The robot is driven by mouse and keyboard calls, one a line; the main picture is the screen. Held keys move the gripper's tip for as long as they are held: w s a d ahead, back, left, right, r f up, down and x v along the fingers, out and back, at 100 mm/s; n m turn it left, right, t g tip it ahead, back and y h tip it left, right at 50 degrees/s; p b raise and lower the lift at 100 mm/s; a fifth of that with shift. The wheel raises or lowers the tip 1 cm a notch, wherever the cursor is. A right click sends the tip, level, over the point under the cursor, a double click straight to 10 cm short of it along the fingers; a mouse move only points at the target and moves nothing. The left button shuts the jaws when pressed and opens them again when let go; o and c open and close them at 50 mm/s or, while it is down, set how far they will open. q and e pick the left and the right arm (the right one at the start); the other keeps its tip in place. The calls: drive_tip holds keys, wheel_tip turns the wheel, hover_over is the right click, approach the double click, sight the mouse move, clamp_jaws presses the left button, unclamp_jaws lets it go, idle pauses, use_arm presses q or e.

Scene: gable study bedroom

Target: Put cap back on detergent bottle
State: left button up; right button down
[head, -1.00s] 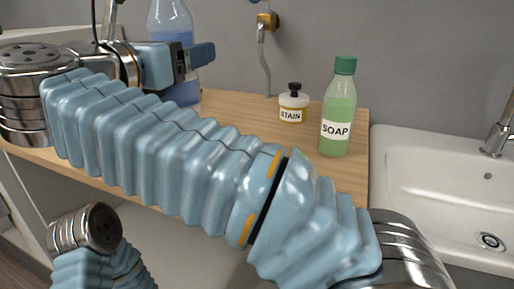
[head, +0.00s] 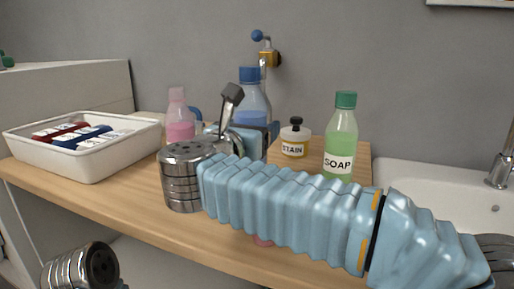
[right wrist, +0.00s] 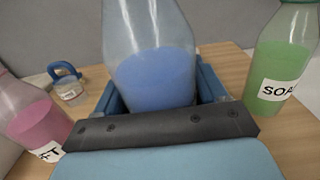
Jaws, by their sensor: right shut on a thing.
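A clear bottle of blue liquid (head: 252,97) stands on the wooden counter, upright in the head view. A blue cap (head: 249,74) shows at its top; how tightly it sits I cannot tell. My right gripper (head: 266,130) is shut on the blue bottle's lower body, which also shows between the fingers in the right wrist view (right wrist: 155,75). The bottle's top is cut off there. A pink bottle (head: 180,128) stands to the left with no distinct cap visible. It also shows in the wrist view (right wrist: 38,122). My left gripper is not in view.
A green SOAP bottle (head: 340,135) and a STAIN jar (head: 295,138) stand to the right. A blue-handled cup (right wrist: 68,88) stands behind. A white tray (head: 105,165) of packs is at left. A sink (head: 440,190) lies right. A pink thing (head: 262,241) is mostly hidden by my arm.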

drive_tip(key=shift+w+d+f, duration=0.1)
drive_tip(key=shift+d+f, duration=0.05)
drive_tip(key=shift+f, duration=0.05)
drive_tip(key=shift+w+d+f, duration=0.15)
drive_tip(key=shift+f, duration=1.6)
drive_tip(key=shift+f+b, duration=0.2)
drive_tip(key=shift+b, duration=0.1)
drive_tip(key=shift+c, duration=0.4)
unclamp_jaws()
